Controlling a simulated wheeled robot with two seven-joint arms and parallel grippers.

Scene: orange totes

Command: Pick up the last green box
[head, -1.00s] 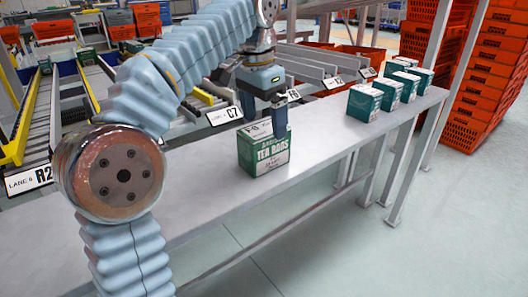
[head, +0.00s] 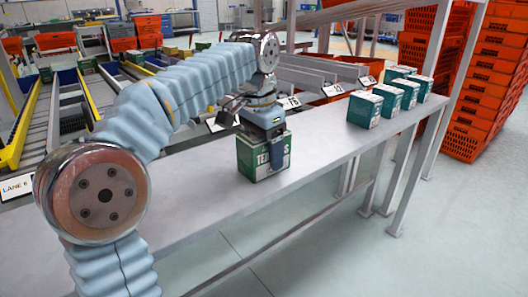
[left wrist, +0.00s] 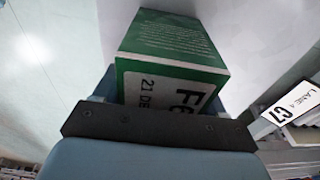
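A green and white tea bag box (head: 250,158) stands upright on the grey table (head: 318,140), apart from the other boxes. My left gripper (head: 277,166) points down over it, with one finger in front of its near side; the other finger is hidden. In the left wrist view the box (left wrist: 172,50) lies between the two fingers, its printed top close to the palm. I cannot tell whether the fingers press on it. Several similar green boxes (head: 364,109) stand grouped at the table's far right end. My right gripper is not in view.
Stacked orange totes (head: 485,90) stand beyond the table's right end. Conveyor lanes with label plates run behind the table; a lane plate (left wrist: 292,102) shows in the left wrist view. The table between the held-over box and the group is clear.

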